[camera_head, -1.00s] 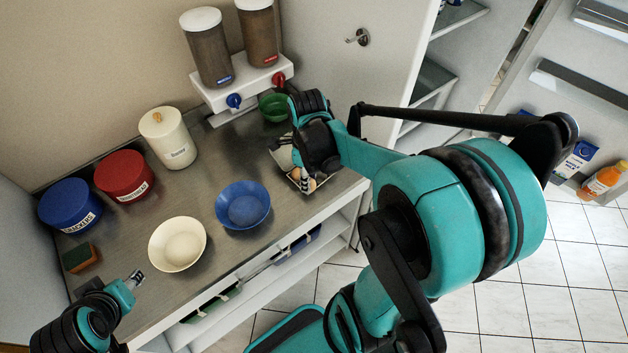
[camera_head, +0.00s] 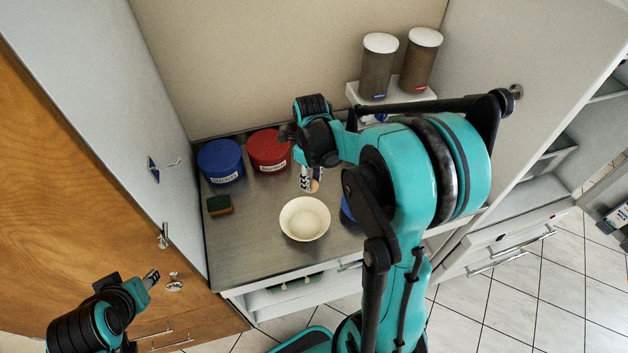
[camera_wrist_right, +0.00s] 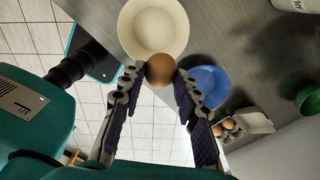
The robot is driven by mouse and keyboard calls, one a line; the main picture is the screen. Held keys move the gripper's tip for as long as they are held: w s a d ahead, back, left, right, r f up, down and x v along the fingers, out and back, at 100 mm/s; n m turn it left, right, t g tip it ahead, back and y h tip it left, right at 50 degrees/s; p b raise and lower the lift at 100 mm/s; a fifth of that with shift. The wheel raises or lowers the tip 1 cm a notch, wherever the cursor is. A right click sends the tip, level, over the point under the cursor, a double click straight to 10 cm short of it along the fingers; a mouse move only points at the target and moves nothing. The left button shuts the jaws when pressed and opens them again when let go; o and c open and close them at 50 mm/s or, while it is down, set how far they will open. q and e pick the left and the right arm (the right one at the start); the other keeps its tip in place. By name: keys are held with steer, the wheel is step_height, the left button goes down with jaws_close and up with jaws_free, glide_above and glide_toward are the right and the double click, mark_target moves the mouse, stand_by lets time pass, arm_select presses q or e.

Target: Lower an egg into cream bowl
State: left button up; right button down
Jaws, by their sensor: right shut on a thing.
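The cream bowl (camera_head: 304,222) stands on the counter near its front edge, empty as far as I see. My right gripper (camera_head: 310,186) is just behind and above the bowl's far rim, pointing down. It is shut on a brown egg (camera_wrist_right: 160,69), which also shows at the fingertips in the head view (camera_head: 314,186). In the right wrist view the egg overlaps the near rim of the cream bowl (camera_wrist_right: 142,18). My left gripper (camera_head: 152,279) hangs at the lower left, away from the counter; its finger gap is too small to judge.
A blue bowl (camera_wrist_right: 208,88) stands beside the cream bowl, mostly hidden by my right arm in the head view. An egg carton (camera_wrist_right: 240,125) holds eggs. A blue tub (camera_head: 220,162), red tub (camera_head: 268,150) and sponge (camera_head: 220,206) stand left. A dispenser (camera_head: 380,68) stands at the back.

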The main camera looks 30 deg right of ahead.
steer(key=shift+f, duration=0.2)
step_height(320, 180, down, 10)
steer(key=b, duration=0.7)
steer(key=shift+r, duration=0.2)
steer(key=shift+f+b, duration=1.9)
steer(key=shift+f, duration=0.2)
steer(key=shift+f+b, duration=2.35)
steer(key=shift+f, duration=0.3)
stand_by(0.5)
